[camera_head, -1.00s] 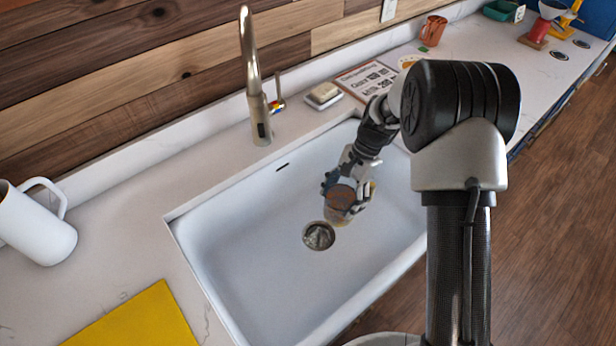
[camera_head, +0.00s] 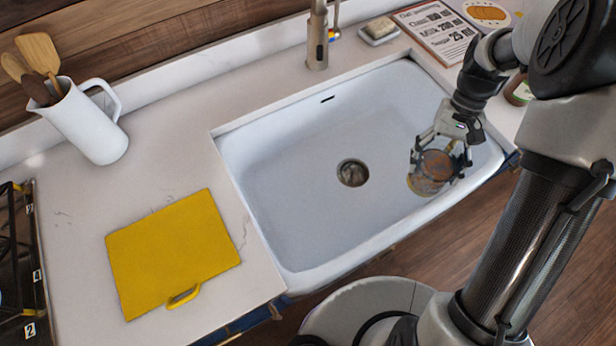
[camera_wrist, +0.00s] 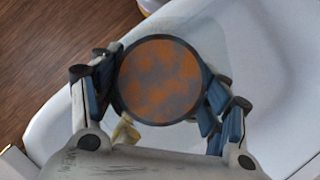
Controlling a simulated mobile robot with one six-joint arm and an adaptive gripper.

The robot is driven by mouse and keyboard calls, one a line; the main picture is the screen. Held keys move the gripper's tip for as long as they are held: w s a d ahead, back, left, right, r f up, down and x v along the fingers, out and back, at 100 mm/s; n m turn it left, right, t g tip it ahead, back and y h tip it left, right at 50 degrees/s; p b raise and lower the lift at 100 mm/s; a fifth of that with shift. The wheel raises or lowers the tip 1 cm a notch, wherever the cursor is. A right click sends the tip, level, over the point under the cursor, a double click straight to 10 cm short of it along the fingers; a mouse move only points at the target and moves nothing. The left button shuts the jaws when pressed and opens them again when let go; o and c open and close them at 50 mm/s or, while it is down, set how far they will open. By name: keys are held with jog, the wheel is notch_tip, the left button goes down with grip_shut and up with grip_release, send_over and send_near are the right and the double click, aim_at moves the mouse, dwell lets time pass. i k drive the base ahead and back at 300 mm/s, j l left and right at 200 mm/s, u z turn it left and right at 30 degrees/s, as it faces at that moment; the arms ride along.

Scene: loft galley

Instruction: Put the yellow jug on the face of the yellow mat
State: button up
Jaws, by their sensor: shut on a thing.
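My gripper (camera_head: 440,152) is shut on a round vessel, apparently the yellow jug (camera_head: 428,185), over the right end of the sink. The vessel has a mottled brown, round top and a pale yellowish, glassy lower side. In the wrist view the jug's top (camera_wrist: 160,80) sits between the fingers, with a small pale yellow part beside it. Its underside is hidden. The yellow mat (camera_head: 170,250) lies flat on the counter left of the sink, its face bare. A yellow loop shows at its front edge. My gripper is well to the right of the mat.
The white sink (camera_head: 300,200) lies between the jug and the mat. A tap (camera_head: 317,40) stands behind it. A white pitcher (camera_head: 88,125) with wooden utensils stands behind the mat. A dark hob (camera_head: 18,260) is at far left. Counter around the mat is clear.

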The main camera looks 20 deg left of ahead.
aim_at(172, 260)
jog(key=k+j, duration=0.2)
jog(key=k, duration=0.2)
jog(key=k+j, duration=0.45)
jog(key=k, duration=0.3)
